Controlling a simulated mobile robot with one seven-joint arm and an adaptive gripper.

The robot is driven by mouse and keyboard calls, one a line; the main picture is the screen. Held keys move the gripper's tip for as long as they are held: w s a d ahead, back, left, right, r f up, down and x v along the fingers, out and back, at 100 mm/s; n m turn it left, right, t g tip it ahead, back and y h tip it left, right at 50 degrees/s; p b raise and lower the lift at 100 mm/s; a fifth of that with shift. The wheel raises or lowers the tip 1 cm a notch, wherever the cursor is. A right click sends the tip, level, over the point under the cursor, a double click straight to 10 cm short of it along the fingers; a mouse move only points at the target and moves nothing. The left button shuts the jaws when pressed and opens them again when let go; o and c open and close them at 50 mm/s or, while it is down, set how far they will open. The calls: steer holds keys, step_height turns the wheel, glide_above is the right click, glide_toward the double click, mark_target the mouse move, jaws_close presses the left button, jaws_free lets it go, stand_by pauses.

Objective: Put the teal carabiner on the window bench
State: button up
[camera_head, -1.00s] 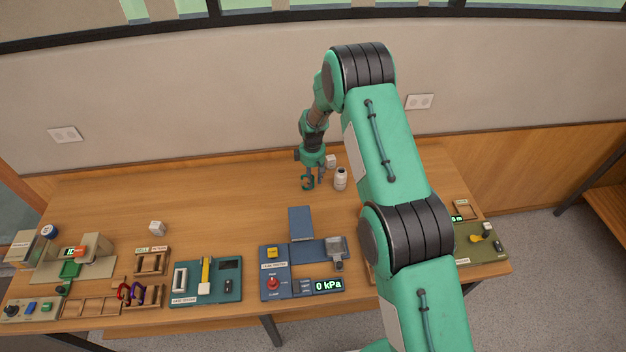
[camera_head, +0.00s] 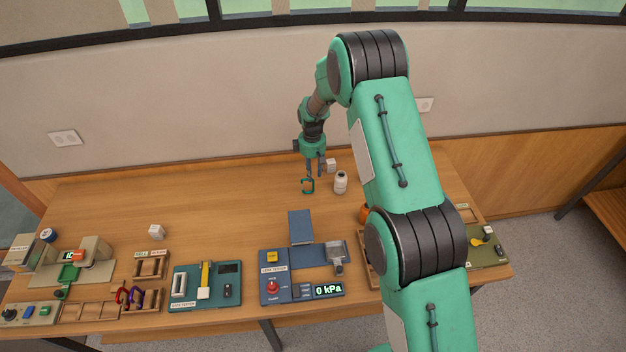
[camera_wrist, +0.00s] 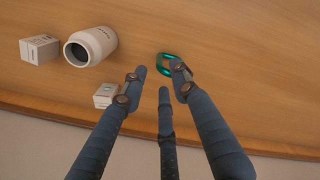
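The teal carabiner (camera_head: 308,186) lies on the wooden bench (camera_head: 200,205) that runs along the wall below the window. My gripper (camera_head: 314,174) is just above and behind the carabiner, pointing down. In the wrist view its three fingers (camera_wrist: 160,76) are apart with nothing between them. There the carabiner (camera_wrist: 165,60) shows just beyond the fingertips, partly hidden by the right finger. It appears to lie on the wood, apart from the fingers.
Tester devices and wooden trays line the front edge. The bench's middle left is clear.

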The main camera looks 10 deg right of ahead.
steer(key=shift+r, duration=2.8)
steer(key=s+d+r+m+t, duration=0.1)
steer(key=s+d+r+m, duration=0.1)
steer(key=s+r, duration=0.7)
steer(key=s+d+r+m+t, duration=0.15)
steer(key=s+r, duration=0.25)
steer(key=r, duration=0.9)
steer(key=s+d+r+m, duration=0.2)
steer(key=s+r, duration=0.5)
steer(key=r, duration=0.4)
steer(key=s+d+r+m+t, duration=0.1)
steer(key=s+d+r+m, duration=0.1)
steer(key=s, duration=1.3)
steer(key=s+d+r+m+t, duration=0.1)
steer(key=s+r+m, duration=0.3)
steer(key=s, duration=1.2)
steer(key=shift+d+r+t, duration=0.4)
steer(key=shift+r+t, duration=0.15)
steer(key=shift+t, duration=0.1)
steer(key=shift+s, duration=0.1)
